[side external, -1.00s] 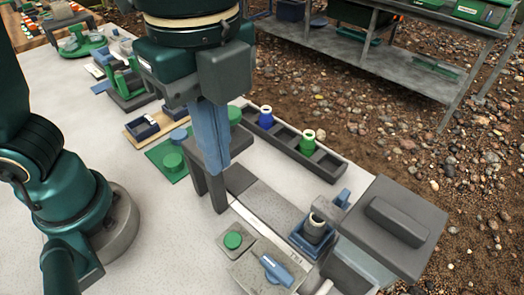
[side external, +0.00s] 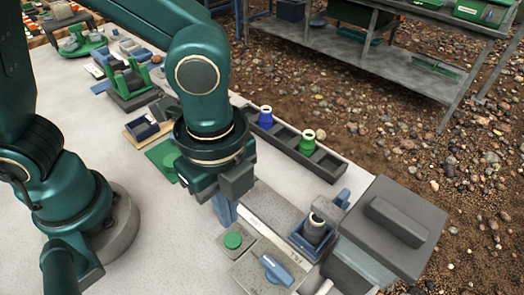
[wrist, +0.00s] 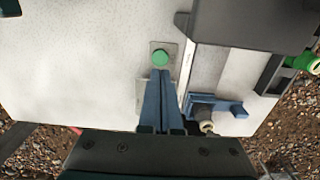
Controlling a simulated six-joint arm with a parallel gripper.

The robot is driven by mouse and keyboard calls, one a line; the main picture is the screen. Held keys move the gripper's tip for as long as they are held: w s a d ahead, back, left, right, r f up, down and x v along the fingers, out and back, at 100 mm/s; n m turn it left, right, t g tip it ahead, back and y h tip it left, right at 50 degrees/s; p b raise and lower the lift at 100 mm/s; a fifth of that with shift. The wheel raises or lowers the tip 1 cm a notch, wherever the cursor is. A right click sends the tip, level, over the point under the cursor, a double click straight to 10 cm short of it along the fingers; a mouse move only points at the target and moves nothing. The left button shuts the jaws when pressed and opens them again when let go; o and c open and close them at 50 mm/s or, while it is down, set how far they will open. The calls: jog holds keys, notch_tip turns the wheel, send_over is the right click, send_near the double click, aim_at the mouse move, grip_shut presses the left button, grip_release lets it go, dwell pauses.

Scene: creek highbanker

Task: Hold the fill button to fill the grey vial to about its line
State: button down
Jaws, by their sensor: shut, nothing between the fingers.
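A round green button (side external: 233,240) sits on a grey plate near the front of the table; it also shows in the wrist view (wrist: 160,57). The grey vial (side external: 316,222), with a pale neck ring, stands upright in a blue holder (side external: 303,244) beside a dark grey boxy unit (side external: 375,232). Its ring end shows in the wrist view (wrist: 207,126). My gripper (side external: 229,221) is shut and empty, with its blue fingers (wrist: 159,74) pointing down close to the button. I cannot tell whether they touch it. The vial's fill level is not visible.
A blue lever (side external: 276,270) is close to the button. A dark rack (side external: 328,165) holds a blue vial (side external: 266,118) and a green vial (side external: 307,142). A green pad (side external: 162,158) and small trays lie behind my gripper.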

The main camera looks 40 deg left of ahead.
aim_at(233, 239)
jog(key=shift+f, duration=2.65)
jog(key=shift+f, duration=0.45)
dwell(0.6)
jog(key=shift+r, duration=1.15)
notch_tip(233, 239, up, 7)
jog(key=shift+f, duration=4.2)
